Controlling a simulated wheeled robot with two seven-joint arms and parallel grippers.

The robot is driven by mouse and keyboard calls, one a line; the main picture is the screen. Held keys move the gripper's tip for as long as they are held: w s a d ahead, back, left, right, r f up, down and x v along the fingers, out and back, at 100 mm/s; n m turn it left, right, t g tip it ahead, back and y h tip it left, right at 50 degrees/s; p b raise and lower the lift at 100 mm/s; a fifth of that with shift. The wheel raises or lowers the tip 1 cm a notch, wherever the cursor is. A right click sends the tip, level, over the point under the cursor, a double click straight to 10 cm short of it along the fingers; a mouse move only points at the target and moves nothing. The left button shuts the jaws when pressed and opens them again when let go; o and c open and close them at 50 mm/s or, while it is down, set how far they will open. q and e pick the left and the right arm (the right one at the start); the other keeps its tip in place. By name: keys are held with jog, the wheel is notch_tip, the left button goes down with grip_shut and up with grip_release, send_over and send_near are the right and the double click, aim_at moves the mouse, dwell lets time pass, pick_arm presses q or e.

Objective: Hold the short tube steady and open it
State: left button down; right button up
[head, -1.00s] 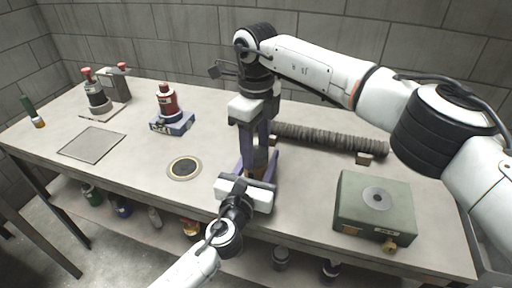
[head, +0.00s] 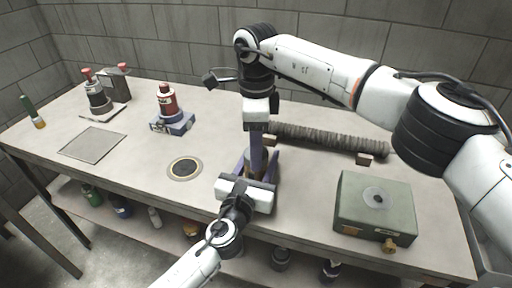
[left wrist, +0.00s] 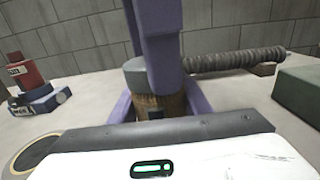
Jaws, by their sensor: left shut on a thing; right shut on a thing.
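The short tube stands upright on the table, a brown body (left wrist: 172,104) with a grey cap (left wrist: 135,72) in the left wrist view. In the head view it is mostly hidden behind the fingers. My left gripper (head: 259,164) reaches in from the front, its purple fingers around the tube body low down, shut on it. My right gripper (head: 256,155) points straight down from above. Its purple fingers (left wrist: 160,45) are shut on the cap, nearly lined up one behind the other in the head view. I cannot see a gap between cap and body.
A long ribbed tube (head: 325,139) lies on supports behind. A green box (head: 375,212) stands at right. A ringed disc (head: 184,168), a red bottle (head: 167,102) on a blue-grey stand, and a flat plate (head: 92,143) are to the left. Bare table lies between them.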

jog(key=shift+r, duration=0.15)
jog(key=shift+r, duration=0.95)
jog(key=shift+r, duration=2)
pick_arm(q)
jog(key=c, duration=0.9)
grip_release()
